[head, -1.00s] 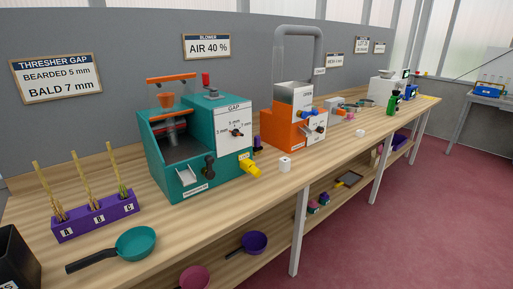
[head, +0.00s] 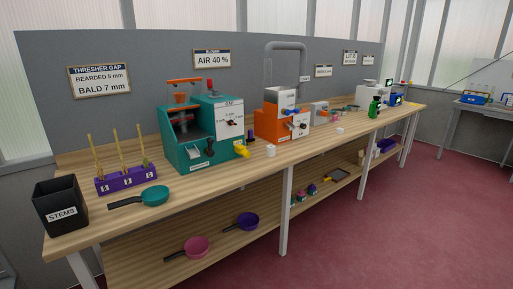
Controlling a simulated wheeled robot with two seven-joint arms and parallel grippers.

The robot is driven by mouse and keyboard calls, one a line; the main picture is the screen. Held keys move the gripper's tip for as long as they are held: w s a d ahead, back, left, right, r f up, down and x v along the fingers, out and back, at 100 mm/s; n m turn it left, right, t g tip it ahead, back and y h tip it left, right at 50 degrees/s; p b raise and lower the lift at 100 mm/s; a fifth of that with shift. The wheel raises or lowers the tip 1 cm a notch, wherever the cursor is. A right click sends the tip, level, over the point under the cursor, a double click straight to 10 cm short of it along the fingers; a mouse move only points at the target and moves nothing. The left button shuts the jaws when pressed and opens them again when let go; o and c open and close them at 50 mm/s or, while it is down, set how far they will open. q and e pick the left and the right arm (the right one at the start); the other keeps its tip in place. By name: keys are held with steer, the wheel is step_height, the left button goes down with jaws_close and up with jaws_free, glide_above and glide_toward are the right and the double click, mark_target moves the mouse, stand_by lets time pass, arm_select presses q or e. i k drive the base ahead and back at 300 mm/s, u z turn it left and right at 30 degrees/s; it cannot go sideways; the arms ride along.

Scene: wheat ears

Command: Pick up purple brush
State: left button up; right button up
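No object can be made out for certain as the purple brush. A small dark purple upright item (head: 251,136) stands on the bench between the teal thresher (head: 183,150) and the orange blower machine (head: 270,124); it is partly hidden and too small to identify. Several small coloured items (head: 312,189), pink, green and purple among them, sit on the lower shelf and are too small to tell apart. Neither of my grippers is in view.
The long wooden bench (head: 215,178) holds a black STEMS bin (head: 60,215), a purple rack with wheat ears (head: 127,181) and a teal pan (head: 154,196). Pink (head: 197,247) and purple (head: 247,221) pans lie on the lower shelf. The red floor (head: 400,235) in front is clear.

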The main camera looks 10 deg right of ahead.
mark_target(250, 140)
steer(key=z, duration=0.95)
steer(key=i, duration=1.65)
steer(key=u, duration=1.05)
steer(key=i, duration=0.65)
steer(key=u, duration=0.7)
